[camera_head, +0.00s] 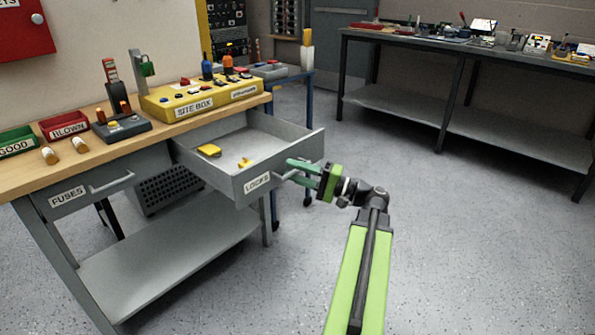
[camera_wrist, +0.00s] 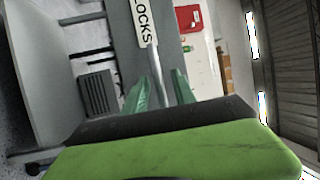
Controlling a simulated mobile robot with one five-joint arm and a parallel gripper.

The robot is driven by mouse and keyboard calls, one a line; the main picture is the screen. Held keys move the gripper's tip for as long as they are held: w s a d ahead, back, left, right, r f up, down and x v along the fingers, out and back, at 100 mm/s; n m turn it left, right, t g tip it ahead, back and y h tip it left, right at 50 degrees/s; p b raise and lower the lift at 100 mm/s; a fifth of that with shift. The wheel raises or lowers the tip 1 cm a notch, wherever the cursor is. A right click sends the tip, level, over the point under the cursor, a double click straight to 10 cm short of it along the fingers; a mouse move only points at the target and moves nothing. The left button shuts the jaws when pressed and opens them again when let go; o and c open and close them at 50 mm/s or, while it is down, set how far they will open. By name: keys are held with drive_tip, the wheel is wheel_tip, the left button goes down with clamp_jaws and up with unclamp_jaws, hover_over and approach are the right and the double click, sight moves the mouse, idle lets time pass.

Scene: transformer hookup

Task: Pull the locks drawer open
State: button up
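The locks drawer (camera_head: 252,184), labelled LOCKS, is pulled well out from the wooden-topped bench. Its grey front also shows in the wrist view (camera_wrist: 172,15). Inside lie a yellow padlock-like piece (camera_head: 208,150) and smaller yellow pieces (camera_head: 245,163). The drawer's bar handle (camera_wrist: 157,72) runs between the green fingers of my gripper (camera_wrist: 163,82) in the wrist view. The fingers stand apart, with a visible gap beside the bar. In the head view my gripper (camera_head: 292,171) is at the drawer's front, partly hiding the handle.
The closed fuses drawer (camera_head: 85,192) is to the left. The bench top holds a yellow site box (camera_head: 200,100), a red bin (camera_head: 64,125) and a green bin (camera_head: 17,141). Open floor (camera_head: 470,240) lies to the right, before another bench (camera_head: 455,43).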

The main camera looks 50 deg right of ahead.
drive_tip(key=shift+d, duration=0.1)
drive_tip(key=b+v, duration=0.3)
drive_tip(key=v, duration=1.4)
drive_tip(key=shift+s+f, duration=0.15)
drive_tip(key=shift+s, duration=0.05)
